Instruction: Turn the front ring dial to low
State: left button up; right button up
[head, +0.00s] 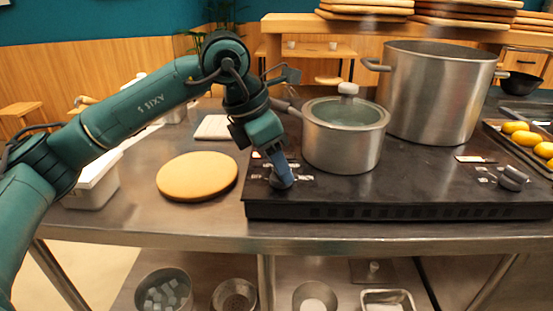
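A black cooktop (400,185) lies on the steel counter and has two dials on its top near the front edge. My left gripper (281,172) points down at the left dial (283,184), its tips at the dial and covering most of it. I cannot tell whether the fingers are closed on it or only touch it. Small white markings surround this dial; the setting is not readable. The right dial (513,178) stands free at the cooktop's right side. My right gripper is not in view.
A lidded saucepan (343,145) stands just behind and right of my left gripper. A large pot (435,95) stands behind it. A round wooden board (197,176) lies left of the cooktop. A tray with yellow items (530,142) is at the right edge.

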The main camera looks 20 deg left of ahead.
pick_arm(q)
jog(key=shift+o, duration=1.1)
jog(key=shift+r, duration=0.1)
jog(key=p+v, duration=0.1)
jog(key=v, duration=1.2)
jog(key=shift+p, duration=0.35)
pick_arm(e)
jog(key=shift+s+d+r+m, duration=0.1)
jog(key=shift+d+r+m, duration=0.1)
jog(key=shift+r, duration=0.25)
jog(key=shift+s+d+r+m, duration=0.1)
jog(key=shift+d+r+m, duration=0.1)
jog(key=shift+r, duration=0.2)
pick_arm(q)
jog(key=shift+s+a, duration=0.1)
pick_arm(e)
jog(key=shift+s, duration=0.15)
